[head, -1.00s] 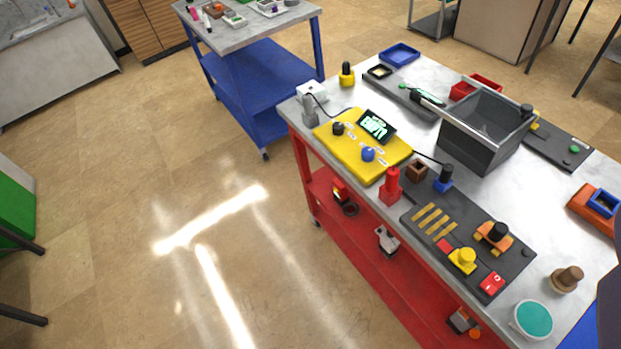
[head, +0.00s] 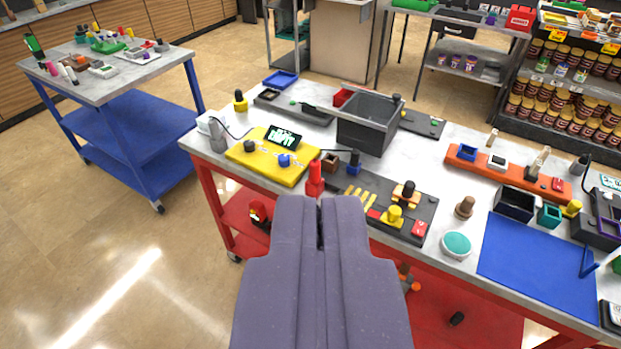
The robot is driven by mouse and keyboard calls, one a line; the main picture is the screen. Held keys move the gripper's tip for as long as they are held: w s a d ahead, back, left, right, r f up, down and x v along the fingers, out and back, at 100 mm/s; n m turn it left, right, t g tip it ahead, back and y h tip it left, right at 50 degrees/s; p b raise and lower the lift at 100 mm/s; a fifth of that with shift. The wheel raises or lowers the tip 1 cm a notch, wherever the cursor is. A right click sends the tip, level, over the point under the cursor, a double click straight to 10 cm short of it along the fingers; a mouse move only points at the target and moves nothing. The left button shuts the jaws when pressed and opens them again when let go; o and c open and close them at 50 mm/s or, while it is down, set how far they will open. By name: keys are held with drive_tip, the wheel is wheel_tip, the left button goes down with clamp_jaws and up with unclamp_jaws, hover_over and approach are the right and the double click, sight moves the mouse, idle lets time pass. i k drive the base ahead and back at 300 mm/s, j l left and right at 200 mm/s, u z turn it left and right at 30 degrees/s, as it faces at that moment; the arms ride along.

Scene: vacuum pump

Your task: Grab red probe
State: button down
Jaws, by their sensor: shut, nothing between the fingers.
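A red upright piece that looks like the red probe (head: 315,174) stands in a red base at the front edge of the metal-topped table, just right of the yellow panel (head: 247,157). My gripper (head: 320,204) is shut and empty, in the lower middle of the view. Its tips appear just below the red piece in the picture and may hide part of its base. I cannot tell the distance between them. A similar black-topped piece in a blue base (head: 354,164) stands behind and to the right.
A small brown box (head: 330,161) stands close to the red piece. A dark board (head: 424,206) with yellow, orange and red parts lies to its right. A grey bin (head: 364,134) stands behind. The floor left of the table is clear.

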sight(314, 168)
drive_tip(key=i+j, duration=0.15)
drive_tip(key=i, duration=0.85)
drive_tip(key=i+j+u, duration=0.15)
drive_tip(key=i, duration=0.85)
